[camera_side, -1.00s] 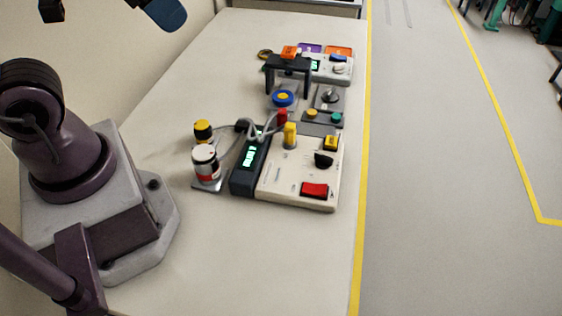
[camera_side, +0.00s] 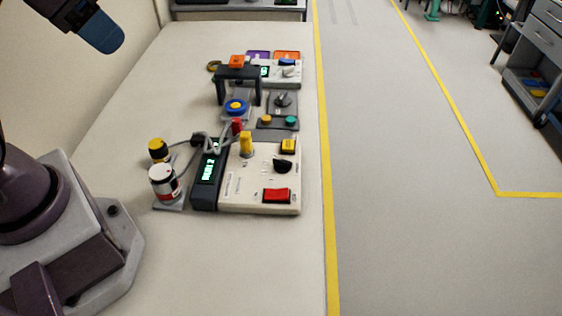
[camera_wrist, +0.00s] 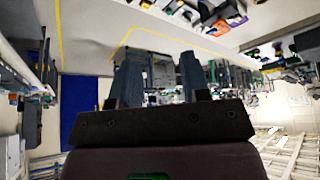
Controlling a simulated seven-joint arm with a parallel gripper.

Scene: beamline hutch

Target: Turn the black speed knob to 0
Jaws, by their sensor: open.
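The black knob (camera_side: 283,167) sits on the right side of a cream control box (camera_side: 240,194) in the side view, above a red rocker switch (camera_side: 277,195). Its pointer and scale are too small to read. A dark display unit (camera_side: 204,198) with green characters stands at the box's left edge. My gripper (camera_wrist: 160,72) is open in the wrist view, its two blue-grey fingers apart with nothing between them. In the side view its blue end shows at the upper left, high above the bench and far from the knob.
A yellow upright lever (camera_side: 246,144) and yellow button (camera_side: 288,146) stand near the knob. A black bridge-shaped stand (camera_side: 238,74) and a white device (camera_side: 288,76) are farther back. Red-and-white (camera_side: 164,185) and yellow-topped cylinders stand left. The front bench is clear.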

